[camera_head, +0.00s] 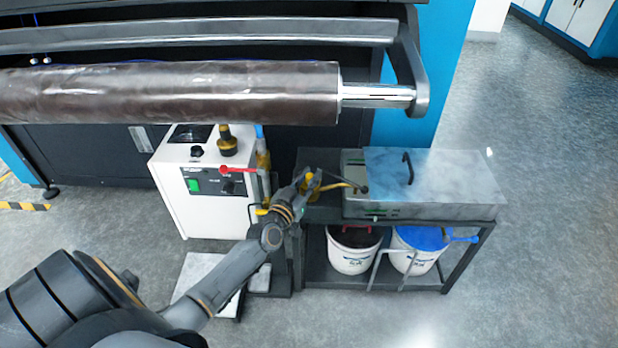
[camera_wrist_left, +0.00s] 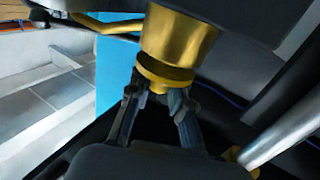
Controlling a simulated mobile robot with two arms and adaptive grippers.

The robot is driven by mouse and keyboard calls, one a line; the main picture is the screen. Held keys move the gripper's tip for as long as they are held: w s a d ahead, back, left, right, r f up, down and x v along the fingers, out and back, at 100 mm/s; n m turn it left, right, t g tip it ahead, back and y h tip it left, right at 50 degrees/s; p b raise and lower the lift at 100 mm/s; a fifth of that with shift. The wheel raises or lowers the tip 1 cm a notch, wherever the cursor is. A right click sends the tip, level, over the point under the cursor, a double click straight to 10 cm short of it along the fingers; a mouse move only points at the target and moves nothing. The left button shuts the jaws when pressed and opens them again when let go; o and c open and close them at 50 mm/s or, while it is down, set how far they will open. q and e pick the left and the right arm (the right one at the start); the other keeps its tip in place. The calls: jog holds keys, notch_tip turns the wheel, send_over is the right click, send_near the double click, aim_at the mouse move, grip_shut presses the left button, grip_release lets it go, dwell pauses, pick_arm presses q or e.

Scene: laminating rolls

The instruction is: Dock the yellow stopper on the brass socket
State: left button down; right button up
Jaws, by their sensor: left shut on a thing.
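My left gripper (camera_head: 308,182) is beside a post at the left end of the metal bench. In the left wrist view its two fingers (camera_wrist_left: 158,108) are closed around the lower end of a yellow-gold piece (camera_wrist_left: 165,74), which I take for the yellow stopper. A wider gold cylinder (camera_wrist_left: 180,38) rises directly above it. I cannot tell whether that cylinder is part of the same piece or the brass socket. In the head view a small yellow patch shows at the gripper, too small to make out. My right gripper is not in view.
A white control box (camera_head: 205,185) with a black-and-yellow knob (camera_head: 227,140) stands left of the gripper. A lidded metal tank (camera_head: 435,180) sits on the bench at right, with buckets (camera_head: 353,252) below. A large dark roll (camera_head: 170,92) spans above. Open floor lies in front.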

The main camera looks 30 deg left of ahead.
aim_at(302, 191)
pick_arm(q)
jog(key=shift+f+b, duration=0.55)
jog(key=shift+f, duration=0.1)
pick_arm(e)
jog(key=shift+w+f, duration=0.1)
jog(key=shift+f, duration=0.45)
pick_arm(q)
jog(key=c, duration=1.5)
grip_release()
jog(key=shift+r, duration=0.1)
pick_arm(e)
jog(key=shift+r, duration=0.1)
pick_arm(q)
jog(key=shift+s+d+p, duration=0.15)
jog(key=shift+s+p, duration=0.6)
jog(key=shift+s, duration=0.65)
jog(key=shift+s+d, duration=0.1)
jog(key=shift+s, duration=0.55)
jog(key=s+p, duration=0.3)
jog(key=s, duration=0.4)
jog(key=shift+d, duration=0.4)
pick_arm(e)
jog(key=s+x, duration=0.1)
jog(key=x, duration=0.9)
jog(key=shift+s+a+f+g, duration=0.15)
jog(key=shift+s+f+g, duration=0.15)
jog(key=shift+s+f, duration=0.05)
pick_arm(q)
jog(key=shift+w, duration=0.1)
